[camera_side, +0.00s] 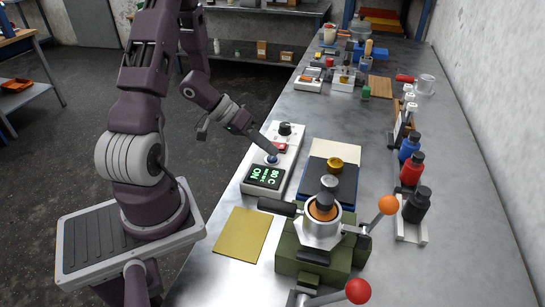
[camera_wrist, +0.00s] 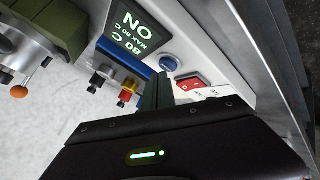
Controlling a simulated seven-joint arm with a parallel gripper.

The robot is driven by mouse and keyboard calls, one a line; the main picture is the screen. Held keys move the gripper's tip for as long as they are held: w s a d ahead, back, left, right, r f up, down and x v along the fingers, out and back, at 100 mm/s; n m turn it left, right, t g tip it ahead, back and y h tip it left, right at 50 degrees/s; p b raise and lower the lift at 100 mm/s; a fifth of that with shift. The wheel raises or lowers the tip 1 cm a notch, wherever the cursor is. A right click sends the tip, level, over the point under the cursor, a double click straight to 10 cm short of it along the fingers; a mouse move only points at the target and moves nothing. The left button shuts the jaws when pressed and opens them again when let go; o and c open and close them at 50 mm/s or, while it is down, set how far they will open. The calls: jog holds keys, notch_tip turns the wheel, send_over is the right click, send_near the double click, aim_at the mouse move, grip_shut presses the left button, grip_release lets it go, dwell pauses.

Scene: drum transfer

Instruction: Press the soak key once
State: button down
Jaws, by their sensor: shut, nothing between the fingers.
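A white control box (camera_side: 283,150) stands near the left edge of the bench. I cannot read a label naming the soak key.
A green machine (camera_side: 316,252) with orange and red lever balls stands in front. A blue-edged tray (camera_side: 330,185) holding a brass piece is right of the box. Blue, red and black bottles (camera_side: 411,172) line the right side. A yellow plate (camera_side: 242,234) lies at front left.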

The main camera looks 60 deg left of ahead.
aim_at(268, 157)
jog(key=shift+f, duration=0.1)
jog(key=shift+f, duration=0.35)
jog(key=shift+r, duration=3.5)
